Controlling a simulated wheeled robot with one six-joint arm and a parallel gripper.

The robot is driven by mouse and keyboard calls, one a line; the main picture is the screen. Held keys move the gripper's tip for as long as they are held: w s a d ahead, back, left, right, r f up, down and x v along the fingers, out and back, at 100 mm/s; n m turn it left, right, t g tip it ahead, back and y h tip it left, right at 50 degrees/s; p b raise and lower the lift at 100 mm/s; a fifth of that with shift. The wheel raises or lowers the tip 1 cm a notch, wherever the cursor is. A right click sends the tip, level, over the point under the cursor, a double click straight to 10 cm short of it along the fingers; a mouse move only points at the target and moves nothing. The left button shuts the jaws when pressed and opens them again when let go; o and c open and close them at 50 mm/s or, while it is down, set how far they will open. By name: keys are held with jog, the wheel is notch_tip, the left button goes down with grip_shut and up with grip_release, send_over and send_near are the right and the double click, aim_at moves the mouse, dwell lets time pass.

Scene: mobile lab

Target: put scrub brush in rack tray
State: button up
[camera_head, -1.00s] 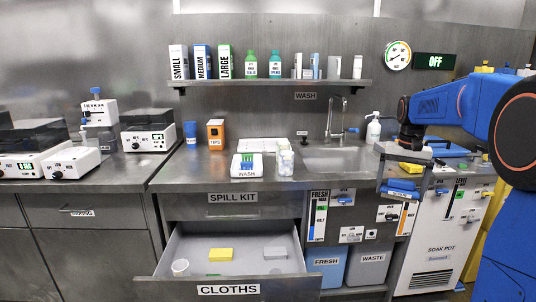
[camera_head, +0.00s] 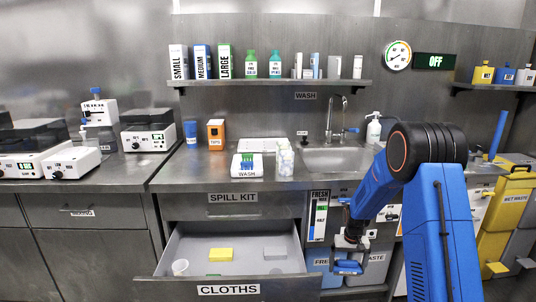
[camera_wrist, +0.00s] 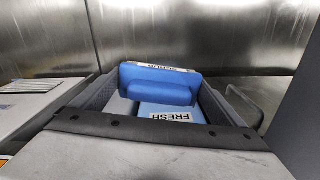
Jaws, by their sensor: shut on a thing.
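My gripper (camera_head: 348,246) is low, in front of the cabinet right of the open drawer. It is shut on a blue block-like thing (camera_head: 347,267), which I take to be the scrub brush. In the wrist view the brush (camera_wrist: 160,82) sits between the grey fingers, with a pale label strip along its top that is too small to read surely. A FRESH label (camera_wrist: 170,116) shows just below it.
The CLOTHS drawer (camera_head: 168,290) is pulled out, with a yellow sponge (camera_head: 220,254), a grey block (camera_head: 275,253) and a white cup (camera_head: 180,267) inside. The WASTE bin (camera_head: 373,268) is beside my gripper. The sink (camera_head: 335,160) lies behind.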

jog(key=s+a+f, duration=0.1)
jog(key=a+f, duration=0.1)
jog(key=f, duration=0.4)
jog(key=s+a+f+n, duration=0.1)
jog(key=s+f, duration=0.1)
jog(key=f, duration=0.4)
jog(key=shift+s+a, duration=0.15)
jog(key=shift+a, duration=0.25)
